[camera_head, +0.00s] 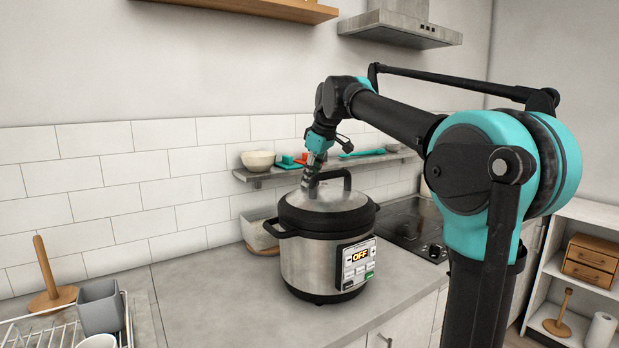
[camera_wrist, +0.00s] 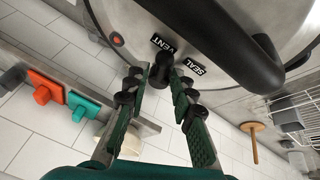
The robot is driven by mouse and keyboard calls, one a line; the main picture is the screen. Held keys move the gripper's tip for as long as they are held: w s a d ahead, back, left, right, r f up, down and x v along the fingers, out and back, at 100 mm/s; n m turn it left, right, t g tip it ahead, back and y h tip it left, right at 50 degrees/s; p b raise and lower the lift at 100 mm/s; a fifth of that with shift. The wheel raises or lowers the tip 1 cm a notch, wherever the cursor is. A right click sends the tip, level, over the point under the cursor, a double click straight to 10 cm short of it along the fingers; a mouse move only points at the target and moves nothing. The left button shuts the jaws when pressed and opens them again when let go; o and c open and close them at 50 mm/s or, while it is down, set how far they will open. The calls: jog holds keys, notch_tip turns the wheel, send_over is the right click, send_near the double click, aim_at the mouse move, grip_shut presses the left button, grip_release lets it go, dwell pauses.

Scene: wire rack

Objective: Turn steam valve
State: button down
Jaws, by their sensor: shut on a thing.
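A steel and black pressure cooker (camera_head: 325,250) stands upright on the counter, its front display reading OFF. Its lid also fills the top of the wrist view (camera_wrist: 165,15). The small black steam valve (camera_wrist: 162,70) sits near the lid's edge, beside the labels VENT (camera_wrist: 163,45) and SEAL (camera_wrist: 194,67). My gripper (camera_wrist: 157,80) is shut on the valve, with one finger on each side of it. In the head view my gripper (camera_head: 309,183) reaches down to the lid, left of the black lid handle (camera_head: 346,178), and hides the valve there.
A wall shelf (camera_head: 285,171) behind the cooker holds a bowl and red and teal utensils. A stove (camera_head: 415,228) is to the right. A dish rack (camera_head: 60,325) and wooden stand (camera_head: 50,285) are at left. The counter left of the cooker is clear.

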jog(key=shift+w+d+n+y, duration=0.15)
jog(key=shift+n+y, duration=0.15)
jog(key=shift+n, duration=0.5)
jog(key=c, duration=1.6)
grip_release()
jog(key=shift+o, duration=0.2)
jog(key=v, duration=1.2)
jog(key=shift+w, duration=0.15)
jog(key=shift+r, duration=0.1)
